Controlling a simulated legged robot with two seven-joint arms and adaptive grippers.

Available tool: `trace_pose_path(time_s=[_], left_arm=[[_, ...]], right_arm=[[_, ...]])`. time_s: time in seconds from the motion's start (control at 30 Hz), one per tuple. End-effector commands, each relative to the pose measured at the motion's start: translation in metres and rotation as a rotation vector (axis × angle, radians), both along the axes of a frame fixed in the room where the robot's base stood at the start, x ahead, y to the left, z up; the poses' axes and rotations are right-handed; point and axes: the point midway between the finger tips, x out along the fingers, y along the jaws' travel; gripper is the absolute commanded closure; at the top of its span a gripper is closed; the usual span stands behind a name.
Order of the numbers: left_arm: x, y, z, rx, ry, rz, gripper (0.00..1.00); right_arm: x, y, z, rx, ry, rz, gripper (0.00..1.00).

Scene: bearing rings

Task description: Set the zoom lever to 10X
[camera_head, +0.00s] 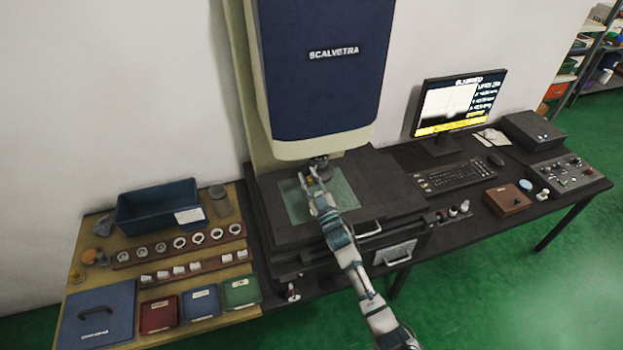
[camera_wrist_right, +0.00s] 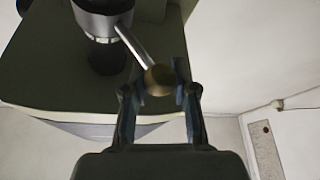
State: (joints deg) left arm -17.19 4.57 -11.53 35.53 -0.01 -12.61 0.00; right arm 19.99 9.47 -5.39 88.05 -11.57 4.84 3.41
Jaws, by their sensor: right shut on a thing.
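The zoom lever (camera_wrist_right: 135,46) is a thin metal rod with a brass-coloured ball end (camera_wrist_right: 159,79), coming out of the lens barrel (camera_wrist_right: 103,20) in the right wrist view. My right gripper (camera_wrist_right: 158,90) has its two fingers on either side of the ball and is shut on it. In the head view my right gripper (camera_head: 312,177) is under the machine's blue head (camera_head: 325,70), at the lens (camera_head: 319,161) above the stage. The scale markings for the lever cannot be read. My left gripper is not in view.
The stage with a greenish glass plate (camera_head: 296,205) lies under the lens. The monitor (camera_head: 457,104) and keyboard (camera_head: 455,176) are to the right. A side table at left holds a blue bin (camera_head: 140,215), racks of rings (camera_head: 160,247) and small coloured boxes.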

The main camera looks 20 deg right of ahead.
Motion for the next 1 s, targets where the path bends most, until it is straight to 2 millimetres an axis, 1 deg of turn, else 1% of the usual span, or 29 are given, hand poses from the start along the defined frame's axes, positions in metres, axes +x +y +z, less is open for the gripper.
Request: trace_pose_path(time_s=[0.03,0.2,0.23,0.27,0.3,0.33,0.67,0.77,0.87,1.0], left_arm=[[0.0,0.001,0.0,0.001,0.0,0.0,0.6],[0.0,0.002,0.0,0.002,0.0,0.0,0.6],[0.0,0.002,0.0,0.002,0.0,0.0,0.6],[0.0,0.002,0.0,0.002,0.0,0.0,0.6],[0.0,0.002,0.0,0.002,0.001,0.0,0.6],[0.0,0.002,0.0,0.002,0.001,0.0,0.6],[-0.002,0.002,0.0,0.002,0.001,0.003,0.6],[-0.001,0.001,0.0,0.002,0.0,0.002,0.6],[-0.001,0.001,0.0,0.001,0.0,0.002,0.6],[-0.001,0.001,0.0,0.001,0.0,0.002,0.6]], right_arm=[[0.0,0.001,-0.003,0.003,0.006,0.004,1.0],[0.0,0.0,-0.003,0.003,0.005,0.003,1.0],[0.0,0.0,-0.003,0.004,0.006,0.003,0.66],[0.0,0.0,-0.003,0.004,0.006,0.003,0.59],[0.0,0.0,-0.003,0.003,0.005,0.002,0.49],[0.0,0.0,-0.003,0.003,0.005,0.002,0.47],[-0.004,-0.002,-0.003,0.001,0.002,0.001,0.47],[-0.015,-0.003,-0.008,0.001,0.003,0.0,0.47],[-0.033,-0.005,-0.016,0.0,0.005,0.001,0.47],[-0.063,-0.009,-0.029,0.0,0.005,0.001,0.47]])
